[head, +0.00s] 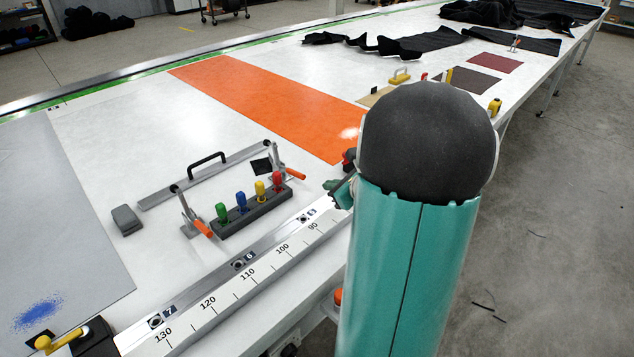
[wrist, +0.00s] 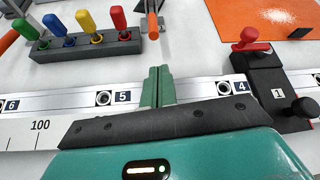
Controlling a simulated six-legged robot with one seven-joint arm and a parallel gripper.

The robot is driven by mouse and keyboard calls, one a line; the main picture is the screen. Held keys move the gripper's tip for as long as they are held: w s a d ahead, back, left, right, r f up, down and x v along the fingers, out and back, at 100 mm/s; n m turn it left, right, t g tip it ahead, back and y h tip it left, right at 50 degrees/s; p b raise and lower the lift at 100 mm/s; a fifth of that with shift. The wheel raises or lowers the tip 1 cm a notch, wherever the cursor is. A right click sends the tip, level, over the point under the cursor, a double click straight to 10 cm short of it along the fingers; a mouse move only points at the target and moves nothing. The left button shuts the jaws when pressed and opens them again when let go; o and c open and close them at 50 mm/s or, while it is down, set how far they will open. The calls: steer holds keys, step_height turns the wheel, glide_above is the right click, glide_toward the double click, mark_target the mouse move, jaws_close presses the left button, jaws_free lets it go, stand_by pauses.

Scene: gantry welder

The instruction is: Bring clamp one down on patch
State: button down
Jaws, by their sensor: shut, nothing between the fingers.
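A black block marked 1 (wrist: 277,92) stands at the right in the wrist view, with a red handle (wrist: 251,40) and a black knob (wrist: 301,107). A dark piece (wrist: 300,33) lies by it at the orange sheet's edge. I cannot tell which dark piece is the patch; another dark square (head: 261,166) lies near an orange-handled toggle clamp (head: 292,173). My gripper (wrist: 158,86) is shut and empty over the rail between marks 5 and 4, left of the block.
A numbered metal rail (head: 243,262) and scale run along the table's near edge. A rack of coloured-handled tools (head: 250,212), a second orange-handled clamp (head: 196,220) and a handled bar (head: 215,170) stand behind it. The orange sheet (head: 270,105) lies flat beyond.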

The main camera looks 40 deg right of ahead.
steer(key=x, duration=0.9)
steer(key=shift+w+a, duration=0.1)
steer(key=shift+a, duration=0.05)
steer(key=shift+r, duration=0.15)
steer(key=shift+r+g, duration=0.25)
steer(key=shift+g, duration=0.05)
